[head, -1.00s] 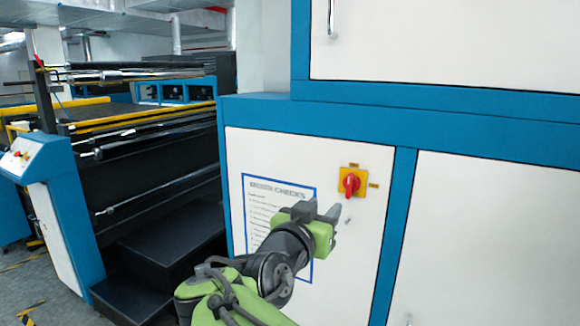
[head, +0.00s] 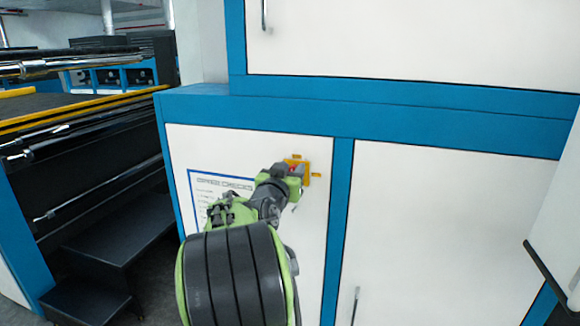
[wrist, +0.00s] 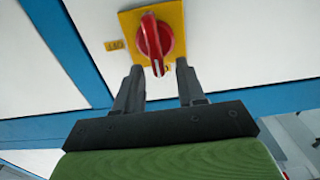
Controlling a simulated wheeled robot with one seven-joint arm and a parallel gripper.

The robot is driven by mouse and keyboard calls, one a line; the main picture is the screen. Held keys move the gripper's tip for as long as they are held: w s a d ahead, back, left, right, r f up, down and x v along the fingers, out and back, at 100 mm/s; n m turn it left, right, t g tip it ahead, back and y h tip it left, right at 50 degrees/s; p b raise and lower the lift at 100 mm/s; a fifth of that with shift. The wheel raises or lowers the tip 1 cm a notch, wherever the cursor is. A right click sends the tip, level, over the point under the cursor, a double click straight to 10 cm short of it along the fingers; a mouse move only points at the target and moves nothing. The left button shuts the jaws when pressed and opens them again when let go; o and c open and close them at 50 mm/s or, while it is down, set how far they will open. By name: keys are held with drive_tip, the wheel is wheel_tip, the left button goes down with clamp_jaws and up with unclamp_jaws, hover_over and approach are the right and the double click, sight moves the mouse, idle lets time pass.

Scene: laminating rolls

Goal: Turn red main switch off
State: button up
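The red main switch (wrist: 155,40) is a red rotary knob on a yellow square plate (wrist: 178,16) on the white cabinet door. In the wrist view its handle points toward my gripper (wrist: 160,82). The two fingers are open and apart, one on either side of the line of the handle, with their tips just short of the knob or level with its lower end. In the head view my gripper (head: 284,172) is in front of the yellow plate (head: 307,172) and hides most of the knob. I cannot tell whether a finger touches it.
A printed notice with a blue border (head: 205,187) is on the same white door, partly behind my arm. A blue frame post (head: 338,230) stands right of the switch. Black steps (head: 120,235) and a machine with rollers are at the left.

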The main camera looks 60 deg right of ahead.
clamp_jaws()
drive_tip(key=shift+b, duration=0.45)
drive_tip(key=s+f+m+b, duration=0.1)
drive_tip(key=m+b, duration=0.5)
drive_tip(key=s+f+m+b, duration=0.1)
drive_tip(key=m+b, duration=0.5)
drive_tip(key=b, duration=0.1)
drive_tip(key=f+m+b, duration=0.1)
drive_tip(key=m+b, duration=0.4)
drive_tip(key=b, duration=0.2)
drive_tip(key=shift+s+d+m, duration=0.2)
drive_tip(key=shift+s+m, duration=0.2)
